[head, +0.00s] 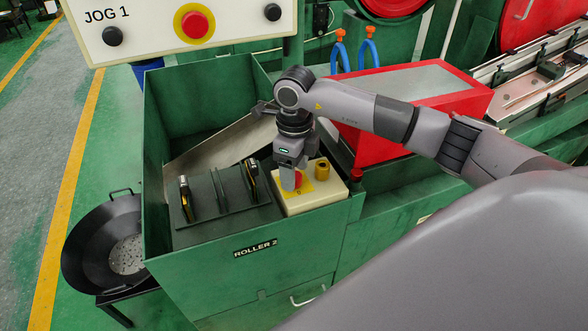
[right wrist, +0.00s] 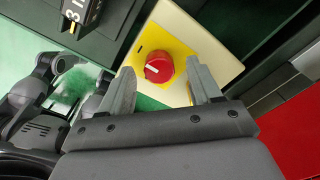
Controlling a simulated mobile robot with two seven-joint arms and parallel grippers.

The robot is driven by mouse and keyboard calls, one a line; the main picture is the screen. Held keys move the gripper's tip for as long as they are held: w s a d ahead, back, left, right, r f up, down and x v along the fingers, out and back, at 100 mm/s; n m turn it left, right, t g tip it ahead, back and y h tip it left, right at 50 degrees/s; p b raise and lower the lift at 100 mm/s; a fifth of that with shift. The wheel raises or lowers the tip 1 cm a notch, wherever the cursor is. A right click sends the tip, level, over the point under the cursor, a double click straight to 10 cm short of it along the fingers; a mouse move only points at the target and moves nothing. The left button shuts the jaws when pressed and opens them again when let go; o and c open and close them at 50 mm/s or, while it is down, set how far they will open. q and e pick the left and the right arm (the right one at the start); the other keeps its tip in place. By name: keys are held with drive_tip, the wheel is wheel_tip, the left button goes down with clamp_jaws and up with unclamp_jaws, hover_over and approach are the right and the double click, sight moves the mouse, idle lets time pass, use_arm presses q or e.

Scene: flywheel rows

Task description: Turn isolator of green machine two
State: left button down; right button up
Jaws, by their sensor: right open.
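The green machine labelled ROLLER 2 (head: 255,249) stands in front of me. On its right corner is a cream box (head: 315,203) with a yellow plate. A red rotary knob (head: 298,180), the isolator, sits on that plate, partly hidden by my gripper in the head view. In the right wrist view the red knob (right wrist: 159,68) shows a white pointer line. My right gripper (head: 290,178) points down over the knob. Its fingers are open, one on each side of the knob in the right wrist view (right wrist: 162,85), with gaps visible. My left gripper is not in view.
The JOG 1 panel (head: 150,30) hangs above. A black round pan (head: 105,245) stands at left.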

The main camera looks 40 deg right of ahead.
drive_tip(key=shift+f, duration=0.55)
drive_tip(key=c, duration=1)
drive_tip(key=shift+c, duration=0.2)
drive_tip(key=shift+n, duration=0.3)
drive_tip(key=n+b, duration=0.3)
drive_tip(key=shift+f, duration=0.1)
drive_tip(key=n+b, duration=0.3)
drive_tip(key=n, duration=0.2)
drive_tip(key=shift+n, duration=0.4)
drive_tip(key=n+b, duration=0.2)
drive_tip(key=n, duration=0.3)
drive_tip(key=shift+a+r+n+b, duration=0.15)
drive_tip(key=shift+n+b, duration=0.55)
drive_tip(key=shift+n, duration=1.1)
